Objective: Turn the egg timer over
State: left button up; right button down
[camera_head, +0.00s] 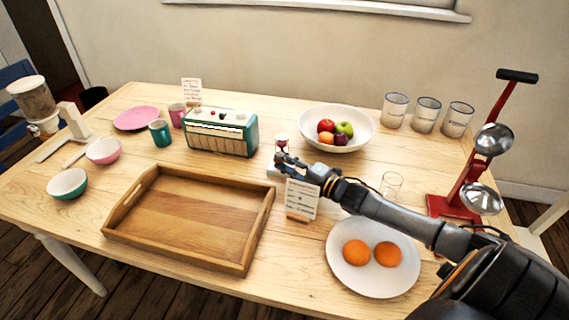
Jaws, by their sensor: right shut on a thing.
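The egg timer (282,141) is a small sand-glass with a pale top and something reddish inside. It stands near the middle of the table, in front of the fruit bowl. My right gripper (281,159) reaches in from the lower right and is shut on the egg timer. The gripper hides the timer's lower part, so I cannot tell whether it touches the surface below. A small pale blue patch (272,171) shows just under the gripper. My left gripper is not in view.

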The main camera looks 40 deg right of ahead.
jog(key=c, duration=1.1)
grip_release()
jog(key=shift+d, duration=0.1)
jog(key=shift+c, duration=0.2)
jog(key=v, duration=1.2)
